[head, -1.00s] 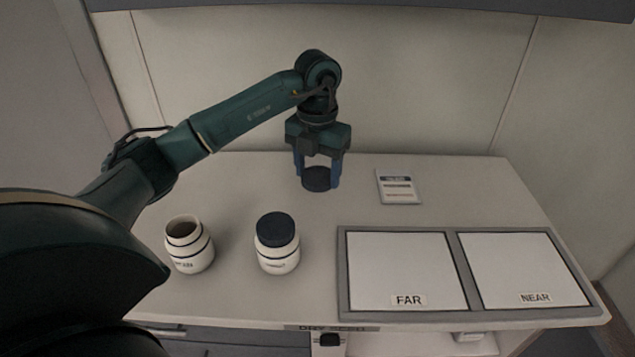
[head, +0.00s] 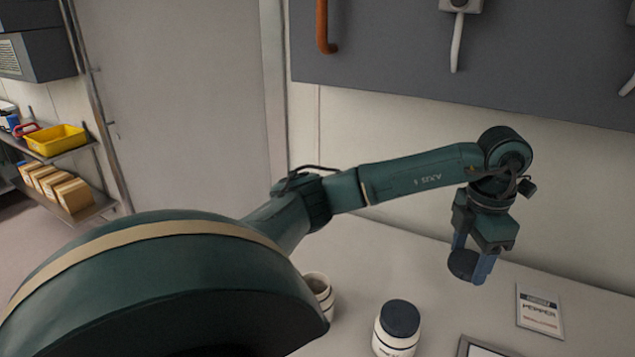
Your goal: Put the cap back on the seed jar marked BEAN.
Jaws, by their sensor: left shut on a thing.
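My left gripper (head: 474,268) points down over the back of the white table, its blue fingers shut on a dark round cap (head: 462,265). I cannot tell whether the cap clears the table. An open white jar (head: 321,290) stands to the left and nearer, without a cap. My arm hides part of it, and its label is not readable. A second white jar (head: 385,344) stands to its right with a dark cap (head: 400,318) on; its label is cut off by the lower frame edge. My right gripper is not in view.
A card reading PEPPER (head: 540,310) lies right of my gripper. A grey tray edge (head: 480,349) shows at the bottom. A grey panel (head: 390,50) with hanging handles is above. Shelves with a yellow bin (head: 55,140) stand far left.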

